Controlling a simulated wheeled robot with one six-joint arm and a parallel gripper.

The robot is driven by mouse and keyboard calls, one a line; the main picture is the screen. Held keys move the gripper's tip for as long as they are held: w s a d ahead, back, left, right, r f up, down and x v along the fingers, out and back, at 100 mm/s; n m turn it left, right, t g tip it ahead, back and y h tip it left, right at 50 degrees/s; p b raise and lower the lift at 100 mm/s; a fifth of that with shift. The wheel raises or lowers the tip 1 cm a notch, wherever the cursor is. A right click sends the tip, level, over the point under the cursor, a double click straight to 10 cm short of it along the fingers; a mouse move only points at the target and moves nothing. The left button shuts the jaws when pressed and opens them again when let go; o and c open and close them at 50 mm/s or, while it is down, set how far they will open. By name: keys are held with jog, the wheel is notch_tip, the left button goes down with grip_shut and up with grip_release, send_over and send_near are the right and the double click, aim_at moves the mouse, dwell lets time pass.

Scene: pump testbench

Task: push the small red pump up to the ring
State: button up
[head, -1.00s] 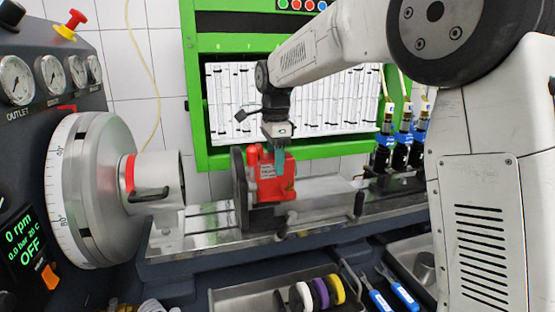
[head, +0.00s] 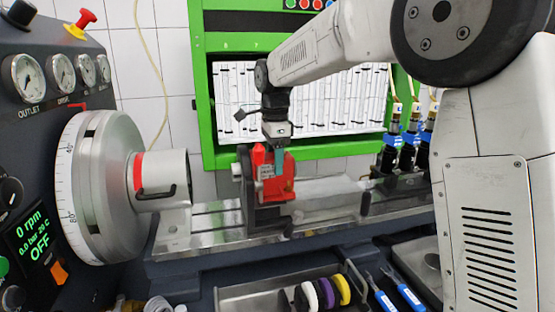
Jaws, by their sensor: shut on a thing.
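The small red pump (head: 275,188) stands on the metal bench rail. My gripper (head: 279,160) is above it and shut on its upper part, with the fingers pointing down. A dark upright ring-like plate (head: 245,192) stands directly left of the pump. The pump's red body overlaps this plate in the picture, and I cannot tell whether they are fully touching. The plate's opening is turned away from view. A red band (head: 138,172) circles the silver cylinder at the left, well apart from the pump.
The silver drive drum (head: 98,190) and its cylinder (head: 165,175) are at the left. The rail (head: 215,230) is bare between cylinder and plate. Dark injectors with blue bands (head: 390,150) stand right of the pump. A tray (head: 255,296) with coloured discs lies in front.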

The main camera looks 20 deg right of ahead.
jog(key=shift+a, duration=0.25)
jog(key=o, duration=1.7)
jog(key=shift+r, duration=0.1)
